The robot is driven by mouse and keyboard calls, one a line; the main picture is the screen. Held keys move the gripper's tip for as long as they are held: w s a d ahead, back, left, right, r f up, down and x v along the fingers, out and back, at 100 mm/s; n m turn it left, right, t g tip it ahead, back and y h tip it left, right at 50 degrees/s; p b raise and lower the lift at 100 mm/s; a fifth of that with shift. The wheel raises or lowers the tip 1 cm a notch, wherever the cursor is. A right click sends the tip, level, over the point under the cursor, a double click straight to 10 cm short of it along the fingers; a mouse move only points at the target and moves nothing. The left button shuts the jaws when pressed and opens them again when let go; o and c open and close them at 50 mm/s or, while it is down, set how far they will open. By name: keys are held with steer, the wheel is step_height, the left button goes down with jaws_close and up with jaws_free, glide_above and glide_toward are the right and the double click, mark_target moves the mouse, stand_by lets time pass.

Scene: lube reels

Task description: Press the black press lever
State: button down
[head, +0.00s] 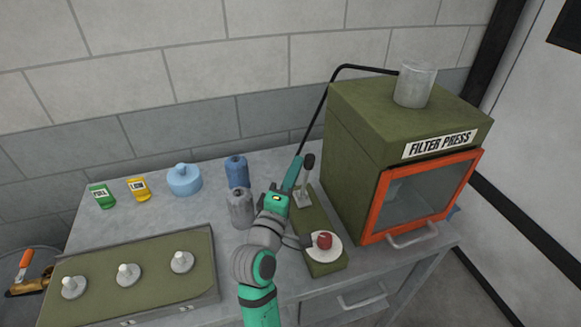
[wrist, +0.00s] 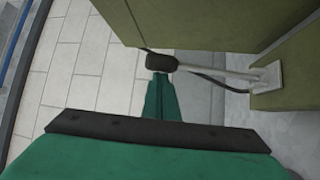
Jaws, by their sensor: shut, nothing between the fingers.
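The press lever (head: 308,162) has a black knob on a pale metal shaft. It stands on a narrow olive base (head: 317,208) beside the filter press. In the head view it is nearly upright. My gripper (head: 296,163) is shut and empty, just left of the knob. In the wrist view the knob (wrist: 161,62) shows right at the tips of my closed teal fingers (wrist: 160,78), its shaft running right to a bracket. I cannot tell whether the fingertips touch the knob.
The olive filter press (head: 350,150) with an orange-framed door stands close right of the lever. A red button (head: 324,240) on a white disc is at the base's near end. Grey (head: 241,208) and blue (head: 237,171) bottles stand left of my arm. A knobbed panel (head: 130,255) lies front left.

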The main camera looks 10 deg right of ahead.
steer(key=s+a+f, duration=0.1)
steer(key=s+a, duration=0.5)
steer(key=a, duration=0.1)
steer(key=shift+s+f, duration=0.15)
stand_by(0.3)
stand_by(1.8)
steer(key=shift+a, duration=0.15)
stand_by(0.6)
